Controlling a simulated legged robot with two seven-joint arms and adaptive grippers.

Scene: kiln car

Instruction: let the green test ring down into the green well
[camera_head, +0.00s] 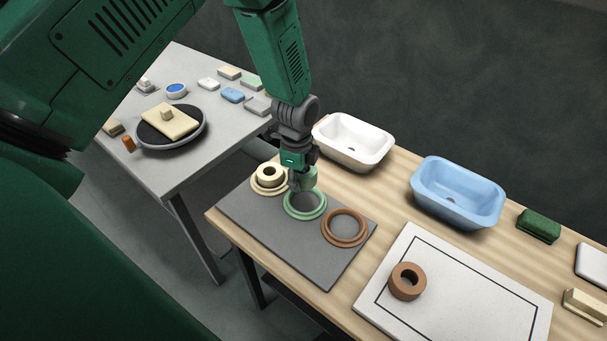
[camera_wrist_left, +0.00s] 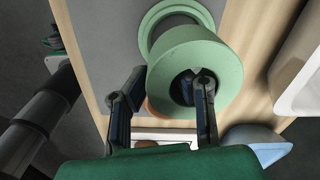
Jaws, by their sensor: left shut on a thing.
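My left gripper (camera_head: 297,180) is shut on the wall of the green test ring (camera_head: 310,177), above the grey mat. In the left wrist view one finger of the gripper (camera_wrist_left: 170,82) is inside the hole of the ring (camera_wrist_left: 222,62) and the other is outside its wall. My right gripper is not in view.
The grey mat (camera_head: 288,251) also holds a cream well with a cream ring (camera_head: 269,172) and an empty brown well (camera_head: 345,241). A brown ring (camera_head: 407,291) lies on a white board (camera_head: 455,318). White (camera_head: 345,154) and blue (camera_head: 450,205) basins stand behind.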

